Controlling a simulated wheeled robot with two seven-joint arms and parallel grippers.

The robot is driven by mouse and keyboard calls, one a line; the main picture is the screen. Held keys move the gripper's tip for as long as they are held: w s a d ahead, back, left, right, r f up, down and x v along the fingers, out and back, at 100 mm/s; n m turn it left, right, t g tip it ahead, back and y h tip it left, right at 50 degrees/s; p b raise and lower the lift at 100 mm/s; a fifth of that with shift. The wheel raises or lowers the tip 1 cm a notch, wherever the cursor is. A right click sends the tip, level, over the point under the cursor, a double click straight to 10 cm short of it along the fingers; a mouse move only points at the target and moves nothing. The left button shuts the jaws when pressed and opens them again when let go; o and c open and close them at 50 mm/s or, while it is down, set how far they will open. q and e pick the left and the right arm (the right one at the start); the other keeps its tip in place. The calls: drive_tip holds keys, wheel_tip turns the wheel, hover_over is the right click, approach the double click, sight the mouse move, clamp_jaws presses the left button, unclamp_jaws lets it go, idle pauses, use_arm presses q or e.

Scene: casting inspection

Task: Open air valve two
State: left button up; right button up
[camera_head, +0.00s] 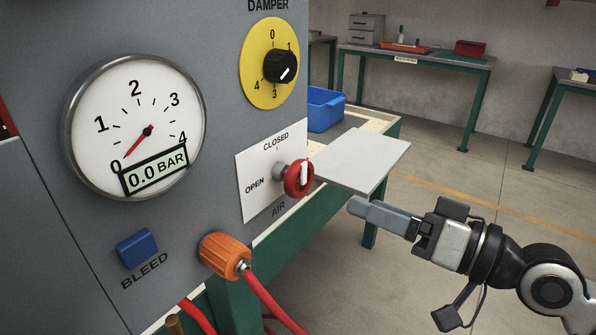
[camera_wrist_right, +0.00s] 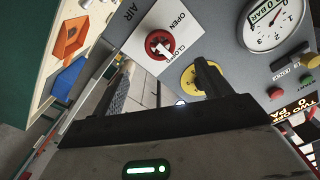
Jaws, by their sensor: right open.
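The pointer stands upright, towards CLOSED. In the right wrist view the red handle (camera_wrist_right: 160,45) shows ahead of the fingers, with its plate clear. My right gripper (camera_head: 370,214) is open and empty, right of and a little below the handle, apart from it. Its dark fingers (camera_wrist_right: 162,92) stand apart in the wrist view. My left gripper is not in view.
A pressure gauge (camera_head: 137,128) reads 0.0 BAR. The panel also has a yellow damper dial (camera_head: 250,75), a blue bleed button (camera_head: 137,248) and an orange hose fitting (camera_head: 222,255). A grey plate (camera_head: 362,158) and a blue bin (camera_head: 325,108) lie behind the valve.

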sight(304, 181)
drive_tip(key=p+x, duration=0.3)
drive_tip(key=x, duration=1)
drive_tip(key=shift+w+a, duration=0.15)
drive_tip(key=shift+a, duration=0.05)
drive_tip(key=c, duration=1)
